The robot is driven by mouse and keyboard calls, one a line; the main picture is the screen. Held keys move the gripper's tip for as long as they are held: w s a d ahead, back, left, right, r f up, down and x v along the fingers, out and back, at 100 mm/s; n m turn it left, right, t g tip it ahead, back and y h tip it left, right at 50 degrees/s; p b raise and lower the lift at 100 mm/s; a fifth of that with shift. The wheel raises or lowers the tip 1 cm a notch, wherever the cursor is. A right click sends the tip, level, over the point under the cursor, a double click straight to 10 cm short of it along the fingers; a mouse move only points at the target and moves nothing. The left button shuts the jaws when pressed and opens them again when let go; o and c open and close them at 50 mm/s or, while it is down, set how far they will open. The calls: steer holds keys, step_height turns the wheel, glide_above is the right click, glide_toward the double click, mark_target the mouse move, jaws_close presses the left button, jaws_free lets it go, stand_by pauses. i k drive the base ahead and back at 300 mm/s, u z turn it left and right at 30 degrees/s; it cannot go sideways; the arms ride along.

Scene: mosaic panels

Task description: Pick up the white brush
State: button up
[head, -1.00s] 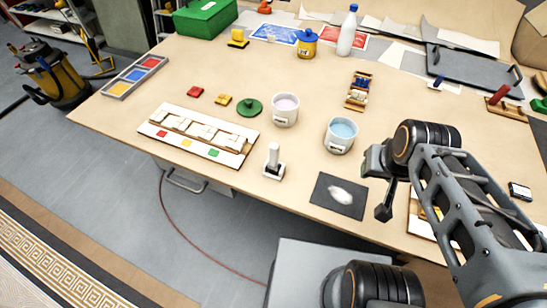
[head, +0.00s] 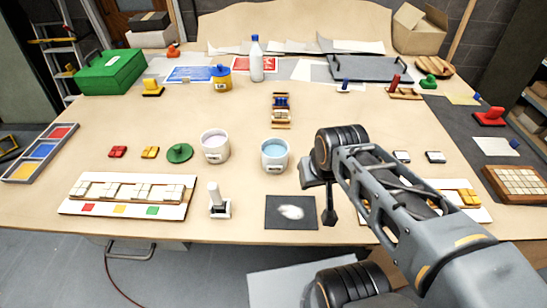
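A white tub of pale lilac (head: 215,155) and a white tub of blue (head: 275,165) stand behind the brush. A tile panel (head: 70,207) lies to its left. A green lidded pad (head: 180,153) and small red and yellow blocks lie behind. Bare table lies between brush and tubs.

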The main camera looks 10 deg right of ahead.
mark_target(218, 203)
steer(key=u, duration=2.3)
steer(key=k, duration=0.4)
